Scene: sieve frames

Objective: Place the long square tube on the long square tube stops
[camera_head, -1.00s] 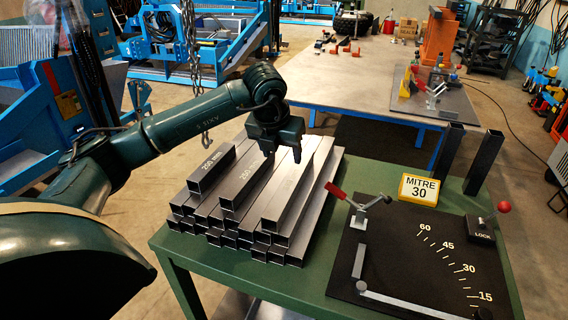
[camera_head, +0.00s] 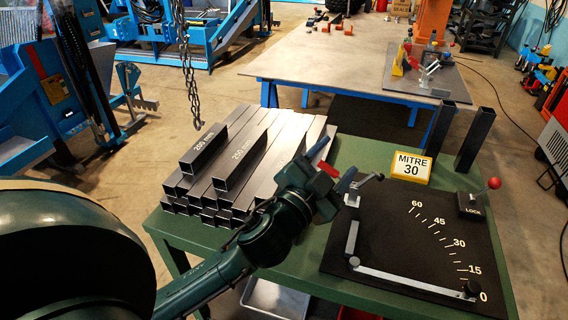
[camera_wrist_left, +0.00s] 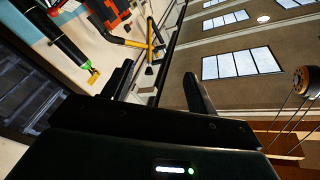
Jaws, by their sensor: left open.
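Dark grey square tubes lie stacked on the green table. A short tube (camera_head: 204,147) lies on top at the left, and a longer labelled tube (camera_head: 241,161) lies beside it. Longer tubes (camera_head: 287,138) lie at the right of the pile, their near ends hidden by my left arm. My left gripper (camera_head: 336,165) is open above the table, between the pile and the black mitre plate, close to the red clamp handle. The wrist view shows its two fingers (camera_wrist_left: 160,88) apart with no tube between. I cannot tell which parts are the tube stops. My right gripper is not in view.
The mitre plate (camera_head: 400,228) carries a grey fence (camera_head: 415,282), a toggle clamp (camera_head: 362,186) and a red-knobbed lock (camera_head: 478,200). A yellow MITRE 30 sign (camera_head: 411,167) and two upright dark posts (camera_head: 474,140) stand behind.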

